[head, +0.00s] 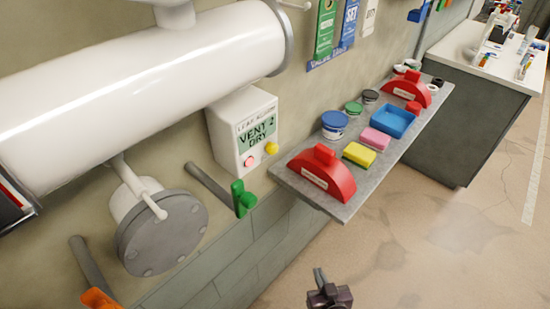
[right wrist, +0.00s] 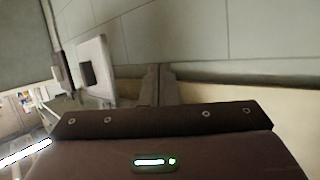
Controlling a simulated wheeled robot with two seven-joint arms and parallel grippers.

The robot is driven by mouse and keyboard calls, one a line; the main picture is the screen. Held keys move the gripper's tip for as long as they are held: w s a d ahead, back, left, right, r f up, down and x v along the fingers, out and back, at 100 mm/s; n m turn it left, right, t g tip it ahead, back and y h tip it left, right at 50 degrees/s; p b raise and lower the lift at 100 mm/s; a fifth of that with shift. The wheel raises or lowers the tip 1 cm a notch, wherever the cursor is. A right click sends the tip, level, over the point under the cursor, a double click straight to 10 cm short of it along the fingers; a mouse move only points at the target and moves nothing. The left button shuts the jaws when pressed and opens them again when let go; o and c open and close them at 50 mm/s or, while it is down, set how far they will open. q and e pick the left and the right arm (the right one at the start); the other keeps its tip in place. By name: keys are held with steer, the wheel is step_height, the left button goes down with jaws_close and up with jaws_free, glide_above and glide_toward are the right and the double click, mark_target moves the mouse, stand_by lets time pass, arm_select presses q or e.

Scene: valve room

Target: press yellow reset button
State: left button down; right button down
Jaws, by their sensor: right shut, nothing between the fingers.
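The yellow button (head: 271,148) is on the front of a white wall box (head: 240,130) in the head view, at the box's lower right. A pink button (head: 249,161) sits to its left, below a green label reading "VENT 2 DRY". My right gripper (head: 319,276) is at the bottom of the head view, shut and empty, well below and apart from the box. In the right wrist view its closed fingers (right wrist: 154,84) point toward a grey wall, and no button shows there. My left gripper is not in view.
A grey shelf (head: 345,208) right of the box holds red holders (head: 322,175), sponges, jars and a blue tray (head: 386,120). A green-handled lever (head: 243,199) juts out below the box. A large white pipe (head: 130,90) is at upper left. Floor at lower right is clear.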

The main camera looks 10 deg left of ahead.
mark_target(272, 148)
steer(key=a+r+t, duration=0.1)
steer(key=r+t, duration=0.2)
steer(key=r, duration=0.9)
steer(key=a+r+m+t+y, duration=0.1)
steer(key=r+t, duration=0.2)
steer(key=r, duration=0.9)
steer(key=w+a+r+m+t+y+p, duration=0.1)
steer(key=r+t, duration=0.2)
steer(key=r, duration=1)
steer(key=shift+a, duration=0.3)
steer(key=shift+w+a, duration=0.1)
steer(key=shift+w, duration=0.05)
steer(key=w+a+b, duration=0.2)
steer(key=w+a, duration=0.3)
steer(key=a, duration=0.2)
steer(key=shift+w+a, duration=0.25)
steer(key=shift+a, duration=0.05)
